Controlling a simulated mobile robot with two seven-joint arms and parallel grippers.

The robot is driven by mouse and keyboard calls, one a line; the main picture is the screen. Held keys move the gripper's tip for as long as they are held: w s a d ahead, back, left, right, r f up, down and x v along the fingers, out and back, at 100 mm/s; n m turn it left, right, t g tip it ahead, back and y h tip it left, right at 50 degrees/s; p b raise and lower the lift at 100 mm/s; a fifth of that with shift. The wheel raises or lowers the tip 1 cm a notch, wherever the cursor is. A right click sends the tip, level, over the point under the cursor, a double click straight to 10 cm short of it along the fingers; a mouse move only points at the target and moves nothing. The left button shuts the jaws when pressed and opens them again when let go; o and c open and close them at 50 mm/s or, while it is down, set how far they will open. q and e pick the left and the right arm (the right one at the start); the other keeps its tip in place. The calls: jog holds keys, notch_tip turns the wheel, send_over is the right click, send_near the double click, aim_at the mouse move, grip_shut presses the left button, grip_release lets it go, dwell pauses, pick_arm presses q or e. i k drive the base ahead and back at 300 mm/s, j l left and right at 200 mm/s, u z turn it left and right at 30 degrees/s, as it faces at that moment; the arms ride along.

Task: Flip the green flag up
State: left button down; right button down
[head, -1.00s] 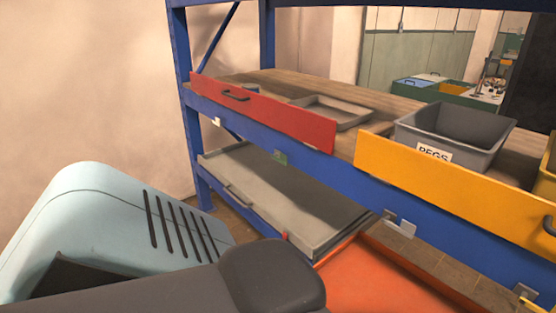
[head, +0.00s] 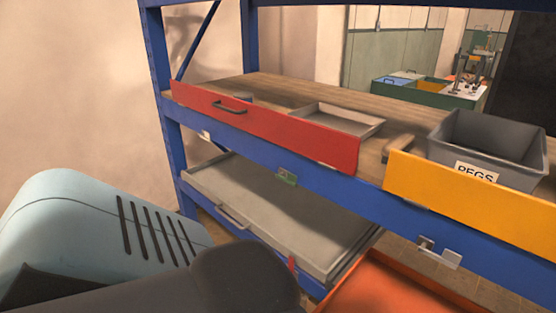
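The green flag (head: 287,177) is a small green tab in a pale metal bracket on the front of the blue shelf beam, below the red drawer front (head: 265,125). It looks low against the beam; its exact angle is too small to tell. Neither gripper shows in the head view. A dark rounded part along the bottom edge appears to be my own arm, well below and in front of the flag, not touching it.
A grey tray drawer (head: 262,208) sits below the beam, with a small red tab (head: 292,263) at its front. A yellow panel (head: 475,198) and a grey PEGS bin (head: 490,140) are at right. An orange surface (head: 375,290) is at lower right. Space before the flag looks clear.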

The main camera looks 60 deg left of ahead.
aim_at(291, 179)
jog(key=j, duration=0.5)
jog(key=k+j, duration=0.15)
jog(key=j, duration=0.9)
